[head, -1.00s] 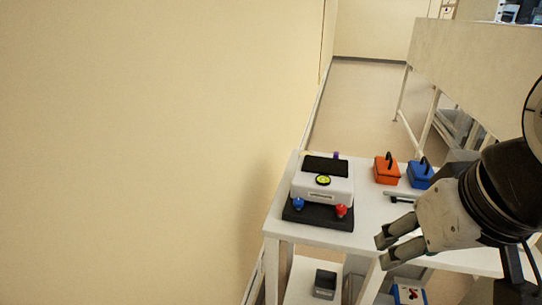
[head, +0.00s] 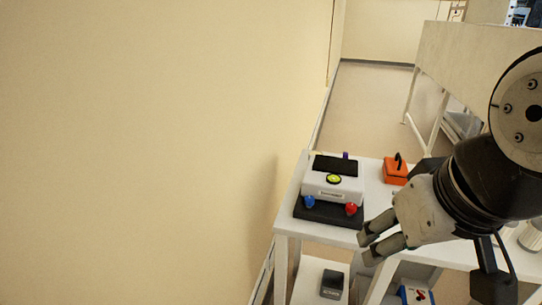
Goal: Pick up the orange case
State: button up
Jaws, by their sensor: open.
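The orange case (head: 395,172) is a small box with a black handle on top. It stands upright on the white table (head: 372,200), in the head view right of centre. My gripper (head: 367,247) is open and empty at the table's front side, nearer the camera and lower in the picture than the case. The two are clearly apart. My arm covers the part of the table to the right of the case.
A grey box (head: 332,284) sits on the lower shelf. A beige wall (head: 150,150) runs along the left.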

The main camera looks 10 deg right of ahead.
aim_at(395, 171)
jog(key=z, duration=0.7)
jog(key=i, duration=0.4)
jog(key=i+j, duration=0.15)
jog(key=i, duration=0.2)
jog(key=z, duration=0.05)
